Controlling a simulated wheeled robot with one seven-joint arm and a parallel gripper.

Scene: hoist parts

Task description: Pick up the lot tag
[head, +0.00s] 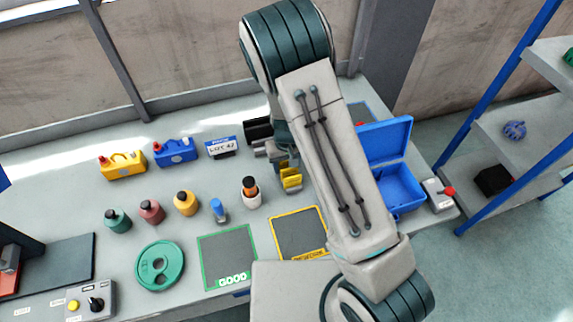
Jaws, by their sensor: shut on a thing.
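A small blue-and-white block marked LOT 42, the lot tag (222,148), stands at the back of the bench. My gripper (287,167) is to its right, low over the bench and partly hidden by my arm. A visible gap lies between the tag and the grey gripper parts. A yellow piece (291,180) shows directly below the gripper and appears to be held in it. The fingertips are too small to make out clearly.
A yellow block (123,165) and a blue block (175,152) stand left of the tag. Several bottles (186,203) stand in front. A black object (258,131) lies behind the gripper. An open blue box (401,190) is at right. The green-edged mat (228,256) is empty.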

